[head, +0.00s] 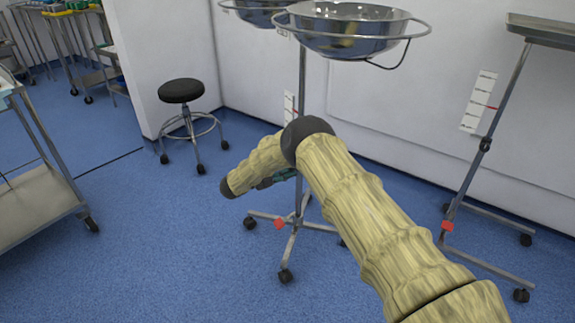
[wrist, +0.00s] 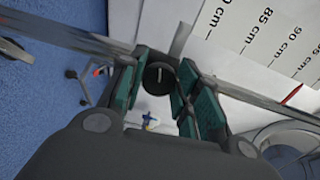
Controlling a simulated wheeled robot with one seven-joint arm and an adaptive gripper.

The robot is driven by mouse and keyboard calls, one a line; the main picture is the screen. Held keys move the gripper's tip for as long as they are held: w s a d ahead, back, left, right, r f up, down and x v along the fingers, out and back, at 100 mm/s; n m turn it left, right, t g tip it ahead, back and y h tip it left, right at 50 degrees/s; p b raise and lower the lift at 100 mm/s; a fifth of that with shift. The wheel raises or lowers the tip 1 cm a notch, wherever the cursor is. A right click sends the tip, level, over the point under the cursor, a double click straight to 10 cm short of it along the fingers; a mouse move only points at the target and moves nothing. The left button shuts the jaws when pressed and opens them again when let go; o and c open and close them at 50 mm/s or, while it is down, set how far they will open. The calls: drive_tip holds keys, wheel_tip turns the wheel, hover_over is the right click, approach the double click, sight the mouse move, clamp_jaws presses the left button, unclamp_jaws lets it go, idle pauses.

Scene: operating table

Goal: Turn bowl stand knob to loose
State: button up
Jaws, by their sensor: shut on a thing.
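The bowl stand shows in the head view as a thin metal pole (head: 301,75) with a steel bowl (head: 345,42) in a ring at its top. The black round knob (wrist: 158,78) shows in the wrist view, with a pale line running nearly upright on its face. My gripper (wrist: 160,93) has its teal-padded fingers on either side of the knob and is shut on it. In the head view my arm hides the knob and most of my gripper; only a bit of teal shows beside the pole.
A height scale (wrist: 262,35) with a red pointer (wrist: 291,94) is beside the stand. A black-topped stool (head: 181,91) stands left of it and a tray stand (head: 487,145) to the right. A trolley (head: 38,200) is at far left. Blue floor is clear between trolley and stand.

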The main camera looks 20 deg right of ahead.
drive_tip(key=shift+s+f+n+p, duration=0.1)
drive_tip(key=shift+n+p, duration=0.75)
drive_tip(key=shift+n, duration=2.8)
drive_tip(key=shift+f+n+p, duration=0.1)
drive_tip(key=shift+n+p, duration=0.7)
drive_tip(key=shift+n, duration=2.85)
drive_tip(key=o, duration=1)
drive_tip(key=shift+a, duration=0.1)
drive_tip(key=v, duration=1.1)
drive_tip(key=shift+a, duration=0.4)
drive_tip(key=shift+s, duration=0.15)
